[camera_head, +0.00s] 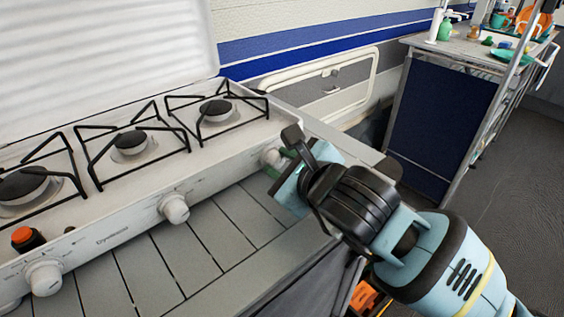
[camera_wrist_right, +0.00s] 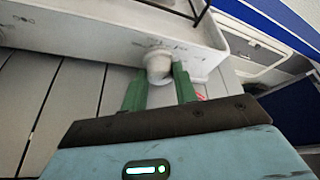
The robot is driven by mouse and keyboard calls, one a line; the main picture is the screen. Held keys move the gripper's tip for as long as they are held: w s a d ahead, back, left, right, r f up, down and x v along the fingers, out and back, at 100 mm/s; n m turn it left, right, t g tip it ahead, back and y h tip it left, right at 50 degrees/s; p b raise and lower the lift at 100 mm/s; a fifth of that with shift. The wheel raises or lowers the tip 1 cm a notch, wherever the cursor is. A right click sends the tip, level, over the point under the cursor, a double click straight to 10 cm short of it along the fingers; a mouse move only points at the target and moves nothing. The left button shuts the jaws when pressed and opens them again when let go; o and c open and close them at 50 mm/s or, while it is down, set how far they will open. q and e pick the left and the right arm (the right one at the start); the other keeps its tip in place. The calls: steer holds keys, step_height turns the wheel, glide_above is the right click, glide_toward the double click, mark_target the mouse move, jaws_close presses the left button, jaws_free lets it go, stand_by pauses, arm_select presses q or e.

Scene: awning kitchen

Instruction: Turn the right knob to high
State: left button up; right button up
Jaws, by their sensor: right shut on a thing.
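The white stove (camera_head: 120,215) has a row of white knobs along its front panel. The right knob (camera_head: 270,157) is at the panel's right end, partly hidden by my right gripper (camera_head: 276,167). In the right wrist view the right knob (camera_wrist_right: 158,64) sits between the green fingertips of my right gripper (camera_wrist_right: 160,78), which is shut on it. The knob's pointer and the markings around it are too small to read. The middle knob (camera_head: 174,208) and a left knob (camera_head: 44,277) stand clear of the gripper. My left gripper is not in view.
Burners with black wire grates (camera_head: 132,143) cover the stove top, under a raised white lid (camera_head: 100,55). A grey slatted counter (camera_head: 200,245) runs below the knobs. A blue-sided table (camera_head: 440,120) with dishes stands at the back right. Dark floor (camera_head: 510,165) is open at right.

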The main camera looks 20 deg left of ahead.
steer(key=o, duration=1)
steer(key=shift+c, duration=0.2)
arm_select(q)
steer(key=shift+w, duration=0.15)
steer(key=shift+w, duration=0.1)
arm_select(e)
steer(key=shift+s, duration=0.1)
steer(key=shift+s+d+r, duration=0.1)
steer(key=shift+s+d, duration=0.05)
steer(key=shift+d, duration=0.1)
steer(key=v, duration=0.5)
steer(key=shift+s+d+r+p, duration=0.1)
steer(key=shift+s+d+p, duration=0.15)
steer(key=shift+p, duration=0.15)
steer(key=shift+s+d+r, duration=0.2)
steer(key=shift+s+d, duration=0.2)
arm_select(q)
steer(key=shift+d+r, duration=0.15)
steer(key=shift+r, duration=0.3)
arm_select(e)
steer(key=shift+s, duration=0.1)
